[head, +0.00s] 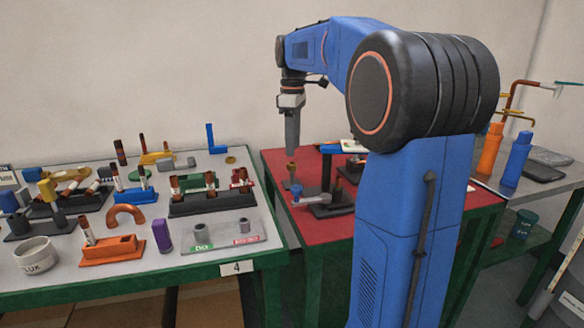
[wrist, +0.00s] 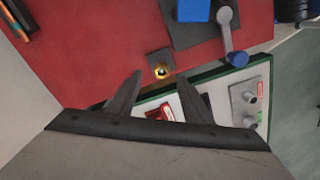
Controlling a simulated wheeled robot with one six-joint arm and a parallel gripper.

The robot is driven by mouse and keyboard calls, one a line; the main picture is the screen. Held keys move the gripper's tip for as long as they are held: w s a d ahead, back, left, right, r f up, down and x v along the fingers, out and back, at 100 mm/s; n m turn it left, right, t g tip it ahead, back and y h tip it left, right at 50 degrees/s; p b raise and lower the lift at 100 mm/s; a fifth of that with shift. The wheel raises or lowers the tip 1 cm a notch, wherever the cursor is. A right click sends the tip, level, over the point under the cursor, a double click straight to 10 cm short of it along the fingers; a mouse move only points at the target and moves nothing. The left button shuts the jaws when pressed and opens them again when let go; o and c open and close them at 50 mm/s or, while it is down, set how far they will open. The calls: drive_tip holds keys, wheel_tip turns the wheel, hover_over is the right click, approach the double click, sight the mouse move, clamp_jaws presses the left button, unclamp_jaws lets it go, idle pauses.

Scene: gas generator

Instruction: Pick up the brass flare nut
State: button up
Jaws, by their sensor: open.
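The brass flare nut (wrist: 161,71) is a small gold ring with a dark centre. It sits on a small grey square block (wrist: 158,56) on the red tabletop. In the head view a small brass piece (head: 291,167) shows just under my gripper, on a grey post. My gripper (head: 292,151) points straight down above it. In the wrist view my gripper (wrist: 160,76) is open, with its two dark fingertips to either side of the nut and nothing held between them. The height gap to the nut is hard to judge.
The red table (head: 276,165) also holds a dark fixture with a blue block and a grey lever with a blue knob (wrist: 237,58), close to the nut's right in the wrist view. The grey table (head: 215,262) at left is crowded with parts. Bare red surface lies left of the nut.

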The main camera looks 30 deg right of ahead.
sight(292, 166)
drive_tip(key=shift+a+f, duration=0.2)
drive_tip(key=shift+f, duration=2.45)
drive_tip(key=c, duration=0.8)
